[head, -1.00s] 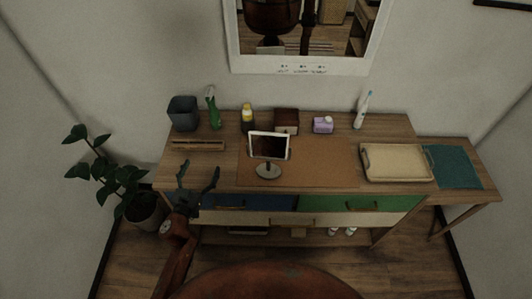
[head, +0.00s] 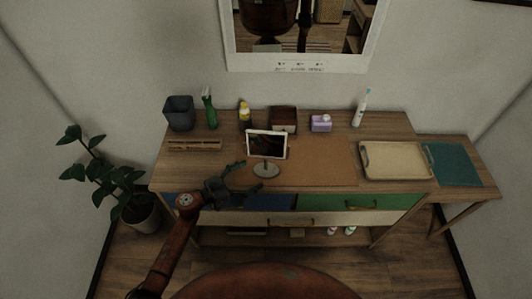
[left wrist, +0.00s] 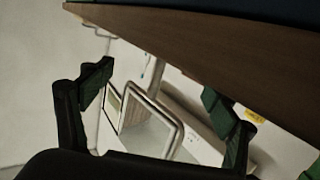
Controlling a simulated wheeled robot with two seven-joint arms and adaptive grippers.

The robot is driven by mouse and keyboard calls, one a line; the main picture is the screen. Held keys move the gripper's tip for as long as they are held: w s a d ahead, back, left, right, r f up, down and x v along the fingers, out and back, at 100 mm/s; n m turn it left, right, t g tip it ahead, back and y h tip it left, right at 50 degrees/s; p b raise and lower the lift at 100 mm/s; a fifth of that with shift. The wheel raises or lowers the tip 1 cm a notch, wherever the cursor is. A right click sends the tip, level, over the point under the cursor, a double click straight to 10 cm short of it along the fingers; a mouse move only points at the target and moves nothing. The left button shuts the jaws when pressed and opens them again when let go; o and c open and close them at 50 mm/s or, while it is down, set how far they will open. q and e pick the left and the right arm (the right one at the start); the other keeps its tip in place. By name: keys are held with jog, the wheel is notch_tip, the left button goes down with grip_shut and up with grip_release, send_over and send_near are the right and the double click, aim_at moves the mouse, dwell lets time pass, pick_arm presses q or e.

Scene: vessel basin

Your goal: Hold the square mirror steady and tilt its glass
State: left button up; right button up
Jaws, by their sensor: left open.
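The square mirror (head: 266,145) stands upright on its round grey base (head: 266,170), near the front of the brown mat on the table. Its glass is dark with a light frame. My left gripper (head: 251,177) is open and empty, just to the left and front of the mirror's base, at the table's front edge. In the left wrist view, the two dark fingers of the left gripper (left wrist: 157,108) are spread wide. A pale square frame (left wrist: 176,127), apparently the mirror's, shows between them, farther off. My right gripper is out of view.
Behind the mirror stand a yellow-capped bottle (head: 245,115), a dark box (head: 283,120) and a purple item (head: 321,123). A wooden holder (head: 195,145) lies left; a beige tray (head: 395,160) lies right. The brown mat (head: 325,165) is clear right of the mirror.

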aim_at(265, 168)
pick_arm(q)
jog(key=x, duration=0.1)
jog(key=b+x, duration=0.1)
jog(key=shift+w+d+f, duration=0.2)
jog(key=shift+d+f, duration=0.05)
jog(key=shift+r+p+x, duration=0.25)
jog(key=shift+p+x, duration=0.1)
jog(key=shift+x, duration=1.65)
